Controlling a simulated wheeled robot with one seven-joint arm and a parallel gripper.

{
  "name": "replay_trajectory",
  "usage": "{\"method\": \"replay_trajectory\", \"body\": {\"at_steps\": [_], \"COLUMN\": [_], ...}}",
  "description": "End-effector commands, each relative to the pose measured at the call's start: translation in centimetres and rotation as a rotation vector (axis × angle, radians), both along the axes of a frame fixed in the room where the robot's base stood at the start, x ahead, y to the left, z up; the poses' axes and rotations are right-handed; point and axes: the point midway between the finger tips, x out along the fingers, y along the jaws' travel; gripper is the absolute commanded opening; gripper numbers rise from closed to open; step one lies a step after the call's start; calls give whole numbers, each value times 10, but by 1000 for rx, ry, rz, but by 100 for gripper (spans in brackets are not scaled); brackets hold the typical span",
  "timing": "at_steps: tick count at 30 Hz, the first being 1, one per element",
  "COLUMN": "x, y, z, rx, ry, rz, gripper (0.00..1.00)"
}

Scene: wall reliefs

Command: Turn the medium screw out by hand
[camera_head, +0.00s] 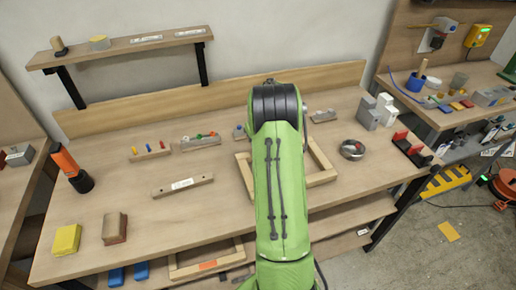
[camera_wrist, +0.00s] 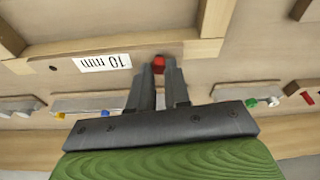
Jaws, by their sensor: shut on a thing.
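In the wrist view, my gripper (camera_wrist: 158,72) points at a wooden board (camera_wrist: 95,80). Its two fingers are shut on a small red screw head (camera_wrist: 160,63), which shows between the fingertips. The screw's shaft is hidden, so I cannot tell how deep it sits. A white label reading "10 mm" (camera_wrist: 103,62) is on the board beside the head, upside down in this view. A small dark hole (camera_wrist: 53,68) shows left of the label. In the head view my green arm hides the gripper and the screw.
On the workbench (camera_head: 130,195) are a rack with coloured pegs (camera_head: 150,152), another rack (camera_head: 200,144), a labelled wooden bar (camera_head: 182,185) and a wooden frame (camera_head: 322,178) partly behind my arm. A metal bowl (camera_head: 352,149) stands to the right.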

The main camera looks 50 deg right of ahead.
Motion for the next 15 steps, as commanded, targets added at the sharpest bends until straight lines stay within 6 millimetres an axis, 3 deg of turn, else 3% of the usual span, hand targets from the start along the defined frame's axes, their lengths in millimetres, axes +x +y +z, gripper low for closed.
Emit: {"method": "replay_trajectory", "body": {"at_steps": [7,15], "x": [-1,-1], "y": [-2,-2], "z": [1,0], "rx": [2,1], "ry": [2,1], "rz": [401,448], "gripper": [0,0]}}
